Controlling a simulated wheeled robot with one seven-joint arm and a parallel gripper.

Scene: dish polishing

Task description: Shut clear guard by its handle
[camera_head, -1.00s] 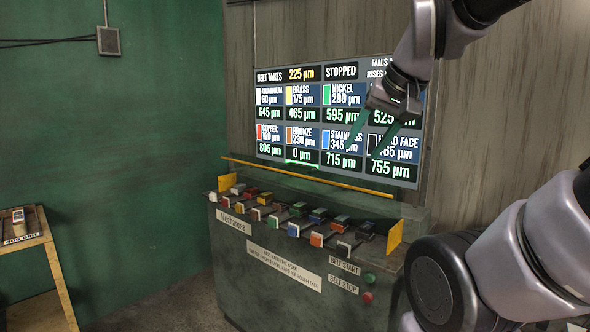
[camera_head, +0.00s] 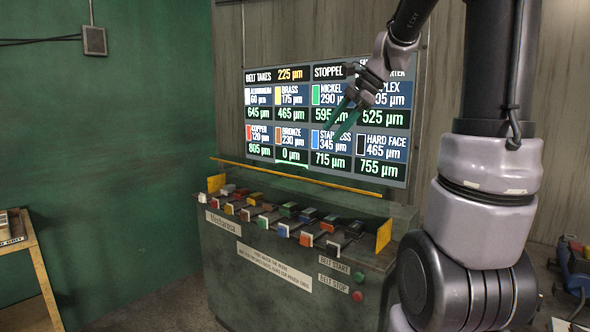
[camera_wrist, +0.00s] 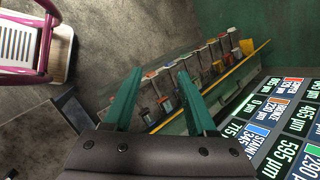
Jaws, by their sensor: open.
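The clear guard (camera_head: 300,192) is a see-through panel on top of the green machine, behind the row of coloured blocks. Its handle seems to be the long yellow bar (camera_head: 297,176) along its upper edge; it stands above and behind the blocks. My gripper (camera_head: 338,119) is open and empty, with green fingers, in front of the display and apart from the bar. In the wrist view my gripper (camera_wrist: 158,71) points toward the machine top, its fingers spread.
Several coloured blocks (camera_head: 285,230) line the machine's front edge, between yellow end plates (camera_head: 384,236). A green and a red button (camera_head: 357,296) sit on the front. The lit display (camera_head: 330,125) is behind. A wooden stand (camera_head: 38,270) is left. Floor between is clear.

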